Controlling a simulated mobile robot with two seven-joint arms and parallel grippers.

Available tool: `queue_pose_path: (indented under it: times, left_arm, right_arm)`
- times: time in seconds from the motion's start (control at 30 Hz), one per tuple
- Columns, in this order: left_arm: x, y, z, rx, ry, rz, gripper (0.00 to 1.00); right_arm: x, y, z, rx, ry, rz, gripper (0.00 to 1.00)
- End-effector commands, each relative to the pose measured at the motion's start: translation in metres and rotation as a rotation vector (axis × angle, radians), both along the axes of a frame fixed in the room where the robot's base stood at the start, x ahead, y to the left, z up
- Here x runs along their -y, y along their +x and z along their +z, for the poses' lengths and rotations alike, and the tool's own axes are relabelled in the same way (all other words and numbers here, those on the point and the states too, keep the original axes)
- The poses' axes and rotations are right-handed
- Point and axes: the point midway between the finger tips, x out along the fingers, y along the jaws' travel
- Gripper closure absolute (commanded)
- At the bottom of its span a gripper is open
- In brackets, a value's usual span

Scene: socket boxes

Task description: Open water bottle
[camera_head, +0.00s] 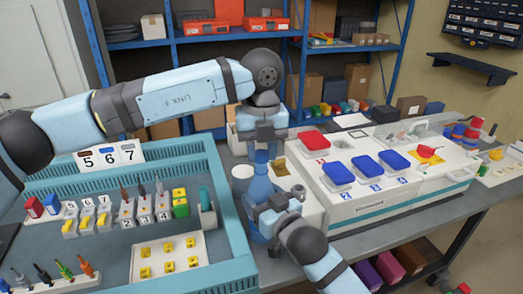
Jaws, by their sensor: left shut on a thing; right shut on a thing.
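A translucent blue water bottle (260,186) stands upright in the middle of the camera_head view, just right of the teal-walled tray. My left gripper (262,149) points down from above and is shut on the bottle's top. The cap is hidden between its fingers, so I cannot tell whether it is loose. My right gripper (261,207) comes in from the lower right and is shut around the bottle's body, below the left gripper. Part of the bottle's lower body shows beneath the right gripper.
The teal tray (232,232) on the left holds small tools, numbered blocks and yellow pieces. A white box unit (375,203) with red and blue lids (366,165) stands close on the right. Blue shelves (225,36) with boxes stand behind. Free room around the bottle is narrow.

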Motion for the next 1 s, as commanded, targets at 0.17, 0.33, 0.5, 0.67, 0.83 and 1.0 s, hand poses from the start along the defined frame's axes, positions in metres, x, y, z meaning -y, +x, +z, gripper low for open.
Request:
queue_pose_path:
  times: [0.17, 0.33, 0.5, 0.67, 0.83, 1.0]
  left_arm:
    - [0.0, 0.0, 0.012, 0.002, 0.0, 0.0, 0.96]
    - [0.0, 0.0, 0.034, 0.002, -0.002, 0.0, 0.96]
    - [0.0, 0.0, 0.04, 0.0, 0.001, 0.0, 0.96]
    - [0.0, 0.0, 0.04, 0.0, 0.0, 0.0, 0.96]
    - [0.0, 0.0, 0.04, 0.0, 0.0, 0.0, 0.96]
    - [0.0, 0.0, 0.04, 0.0, 0.0, 0.0, 0.96]
  right_arm:
    - [0.0, 0.0, 0.0, -0.001, 0.0, 0.001, 1.0]
    - [0.0, 0.0, -0.001, -0.001, 0.0, 0.001, 1.0]
    - [0.0, 0.0, -0.001, -0.001, 0.0, 0.001, 1.0]
    - [0.0, 0.0, 0.0, -0.001, 0.0, 0.0, 0.26]
    - [0.0, 0.0, 0.0, 0.0, 0.0, 0.0, 0.05]
    - [0.0, 0.0, 0.0, 0.0, 0.0, 0.0, 0.05]
